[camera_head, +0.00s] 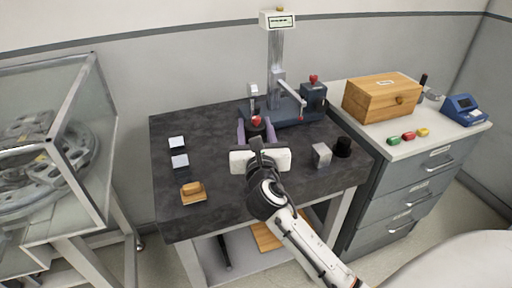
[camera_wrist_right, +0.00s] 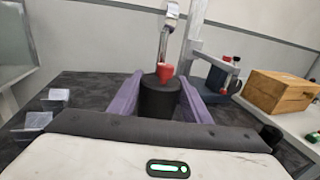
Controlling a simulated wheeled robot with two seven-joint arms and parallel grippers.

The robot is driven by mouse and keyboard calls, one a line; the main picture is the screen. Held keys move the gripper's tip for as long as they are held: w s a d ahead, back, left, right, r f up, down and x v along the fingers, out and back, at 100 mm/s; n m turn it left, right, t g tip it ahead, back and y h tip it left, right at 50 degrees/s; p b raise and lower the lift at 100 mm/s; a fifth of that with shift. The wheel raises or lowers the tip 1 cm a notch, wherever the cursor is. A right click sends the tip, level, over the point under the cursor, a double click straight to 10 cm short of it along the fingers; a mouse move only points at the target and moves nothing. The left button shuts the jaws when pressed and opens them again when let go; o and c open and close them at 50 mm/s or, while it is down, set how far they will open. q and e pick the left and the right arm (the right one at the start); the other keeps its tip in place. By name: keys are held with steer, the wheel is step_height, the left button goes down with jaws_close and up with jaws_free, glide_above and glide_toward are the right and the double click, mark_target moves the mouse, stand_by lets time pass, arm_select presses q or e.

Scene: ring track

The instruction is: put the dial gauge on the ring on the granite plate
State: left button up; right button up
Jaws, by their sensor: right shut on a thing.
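My right gripper (camera_head: 256,132) reaches over the granite plate (camera_head: 215,135) with its purple fingers pointing away from me. It is shut on the dial gauge's black round base (camera_wrist_right: 160,97). A red knob (camera_wrist_right: 164,72) sits on the base, and a thin rod rises to a pale head (camera_wrist_right: 171,13). The gauge's head also shows in the head view (camera_head: 253,89); it looks upright. I cannot tell whether the base touches the plate. A short black cylinder (camera_head: 343,147) stands at the plate's right side; I cannot tell if it is the ring. My left gripper is not in view.
A tall measuring stand (camera_head: 276,62) stands at the plate's back. A steel block (camera_head: 321,154), two pale blocks (camera_head: 179,160) and a wooden piece (camera_head: 193,192) lie on the plate. A wooden box (camera_head: 378,98) is on the cabinet at right. A glass-walled case (camera_head: 80,140) stands left.

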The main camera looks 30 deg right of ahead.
step_height(320, 180, down, 5)
steer(key=shift+r+b, duration=0.2)
steer(key=shift+b, duration=0.65)
steer(key=shift+f, duration=0.1)
steer(key=shift+f, duration=0.1)
steer(key=o, duration=1.6)
steer(key=shift+f, duration=0.1)
steer(key=shift+c, duration=0.2)
